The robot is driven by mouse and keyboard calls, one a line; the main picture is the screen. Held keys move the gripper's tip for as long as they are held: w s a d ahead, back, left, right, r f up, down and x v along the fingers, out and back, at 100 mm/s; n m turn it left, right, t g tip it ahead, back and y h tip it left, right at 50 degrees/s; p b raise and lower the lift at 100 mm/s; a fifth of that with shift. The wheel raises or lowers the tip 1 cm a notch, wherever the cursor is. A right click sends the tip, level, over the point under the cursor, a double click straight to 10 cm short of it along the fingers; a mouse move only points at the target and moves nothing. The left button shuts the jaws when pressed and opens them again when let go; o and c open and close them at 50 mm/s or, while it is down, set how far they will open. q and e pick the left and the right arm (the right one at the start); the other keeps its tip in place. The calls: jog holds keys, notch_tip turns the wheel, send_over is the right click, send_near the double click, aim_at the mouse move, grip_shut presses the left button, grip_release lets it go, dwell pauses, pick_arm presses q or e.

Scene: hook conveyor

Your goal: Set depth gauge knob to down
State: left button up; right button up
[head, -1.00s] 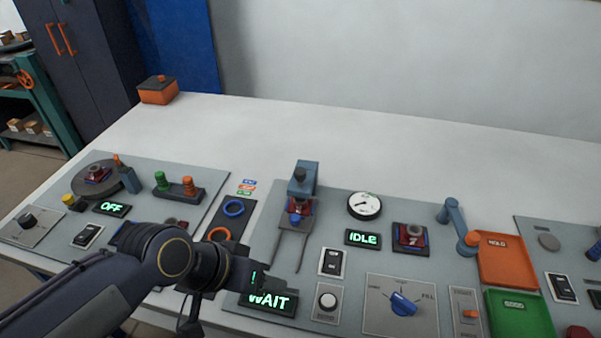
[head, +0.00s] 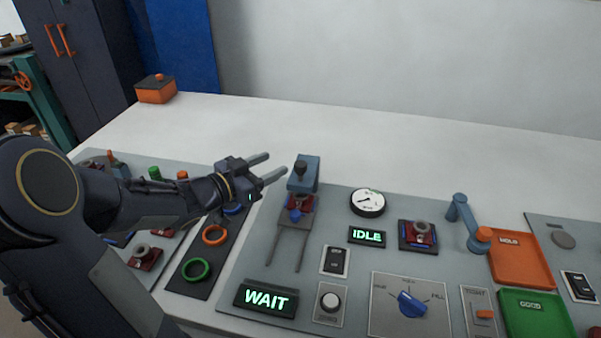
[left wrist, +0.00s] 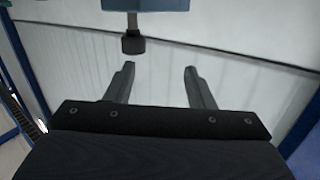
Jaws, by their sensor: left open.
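A blue-grey gauge post (head: 304,188) stands at the back of the middle panel with a dark knob (head: 300,167) on its upper front. A red piece with a blue part sits below it. The round white dial (head: 367,202) is to its right. My left gripper (head: 276,166) is open and empty, just left of the post, fingers pointing toward it. In the left wrist view the open fingers (left wrist: 158,85) show, with the blue post (left wrist: 150,5) and the dark knob (left wrist: 133,43) beyond them, apart from the fingers. My right gripper is out of view.
A lit WAIT sign (head: 266,299), IDLE sign (head: 366,236) and blue selector knob (head: 411,304) are on the panel. An orange tray (head: 521,262) and green tray (head: 533,315) lie right. Coloured rings, including a green one (head: 196,269), are left.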

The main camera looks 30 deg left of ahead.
aim_at(295, 169)
pick_arm(q)
jog(key=f+h, duration=0.1)
jog(key=s+d+m+h, duration=0.1)
jog(key=h, duration=0.1)
jog(key=shift+d+f+m+g, duration=0.3)
jog(key=shift+f, duration=0.1)
jog(key=x, duration=0.7)
jog(key=shift+w+d+r, duration=0.1)
jog(key=shift+d+r, duration=0.05)
jog(key=shift+d, duration=0.1)
jog(key=shift+c, duration=0.4)
grip_shut()
